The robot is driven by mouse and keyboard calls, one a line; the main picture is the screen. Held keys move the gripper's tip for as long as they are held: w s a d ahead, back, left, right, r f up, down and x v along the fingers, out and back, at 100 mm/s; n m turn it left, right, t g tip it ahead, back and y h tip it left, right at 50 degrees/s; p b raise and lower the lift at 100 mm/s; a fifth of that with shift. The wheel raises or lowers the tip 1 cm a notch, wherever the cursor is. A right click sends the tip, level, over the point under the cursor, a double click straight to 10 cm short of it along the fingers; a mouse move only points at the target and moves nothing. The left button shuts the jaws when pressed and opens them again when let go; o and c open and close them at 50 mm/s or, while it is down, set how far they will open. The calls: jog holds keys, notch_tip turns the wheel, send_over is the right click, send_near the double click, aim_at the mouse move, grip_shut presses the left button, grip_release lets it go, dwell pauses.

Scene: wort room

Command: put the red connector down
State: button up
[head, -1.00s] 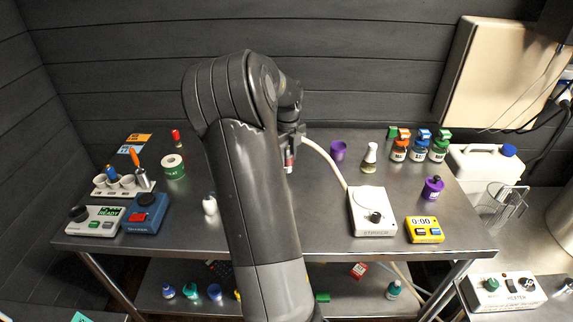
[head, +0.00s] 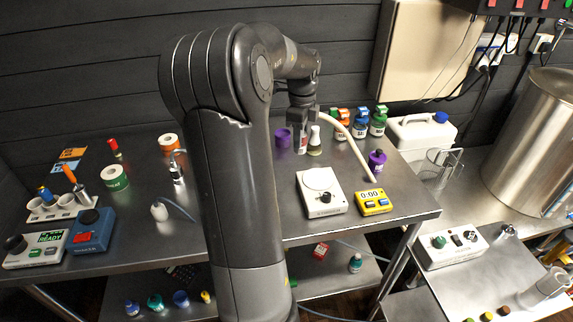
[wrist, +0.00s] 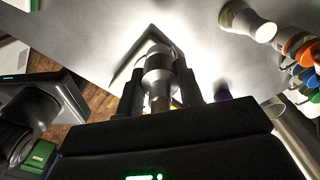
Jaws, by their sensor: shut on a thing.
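My gripper (head: 299,128) is over the far part of the steel table, right of my arm in the head view. It is shut on the red connector (head: 302,146), which hangs downward with a small red part showing. In the wrist view the connector (wrist: 158,78) is a silver cylinder with a dull reddish band, between the two dark fingers. A pale hose (head: 345,139) arcs from beside the gripper to the right and down. Whether the connector's lower end touches the table (head: 250,190) cannot be told.
A purple cup (head: 283,138) stands close left of the gripper, and a small flask (head: 314,141) close right. Capped bottles (head: 360,124) stand behind to the right. A white stirrer (head: 322,192) and yellow timer (head: 373,201) are nearer. Another silver connector (head: 177,173) stands left of my arm.

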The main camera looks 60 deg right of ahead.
jog(key=s+d+n, duration=0.2)
jog(key=s+d, duration=0.1)
jog(key=s, duration=0.3)
jog(key=w+f, duration=0.2)
jog(key=w, duration=0.1)
jog(key=w+f, duration=0.2)
jog(key=w, duration=0.2)
jog(key=w+f, duration=0.3)
jog(key=w, duration=0.1)
jog(key=shift+w, duration=0.2)
jog(key=shift+f, duration=1.95)
jog(key=shift+a+f, duration=0.1)
jog(key=o, duration=1)
jog(key=shift+o, duration=0.2)
notch_tip(320, 180, up, 12)
